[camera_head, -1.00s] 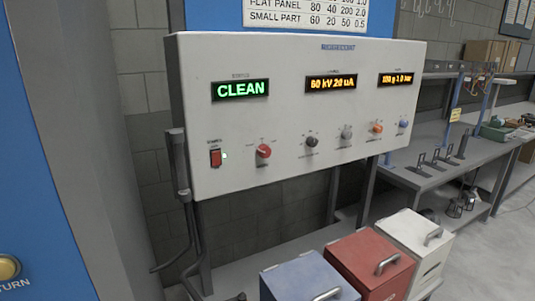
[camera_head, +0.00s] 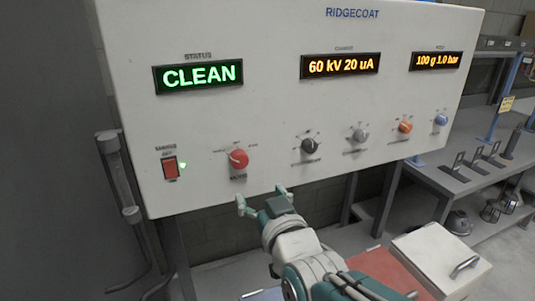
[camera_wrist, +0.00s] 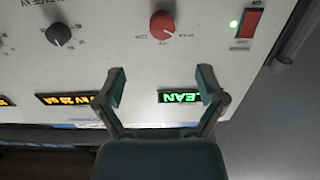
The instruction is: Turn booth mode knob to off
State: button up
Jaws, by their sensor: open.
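The control panel (camera_head: 280,110) carries a red knob (camera_head: 238,159), which has several small position labels around it that are too small to read. I cannot tell from the lettering which knob is the booth mode knob. The status display (camera_head: 198,77) reads CLEAN in green. My gripper (camera_head: 263,197) is open and empty, below and right of the red knob and apart from it. In the wrist view the panel appears upside down; the red knob (camera_wrist: 162,25) lies beyond the gap between my open fingers (camera_wrist: 162,78).
A red rocker switch (camera_head: 170,168) with a lit green lamp is left of the red knob. Black (camera_head: 310,146), grey (camera_head: 360,136), orange (camera_head: 405,127) and blue (camera_head: 440,119) knobs are to the right. A white box (camera_head: 442,252) stands below, and a grey bench (camera_head: 470,180) is at right.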

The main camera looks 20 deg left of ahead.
aim_at(241, 164)
jog(key=x, duration=1.1)
jog(key=shift+s+a+r, duration=0.1)
jog(key=shift+r, duration=0.05)
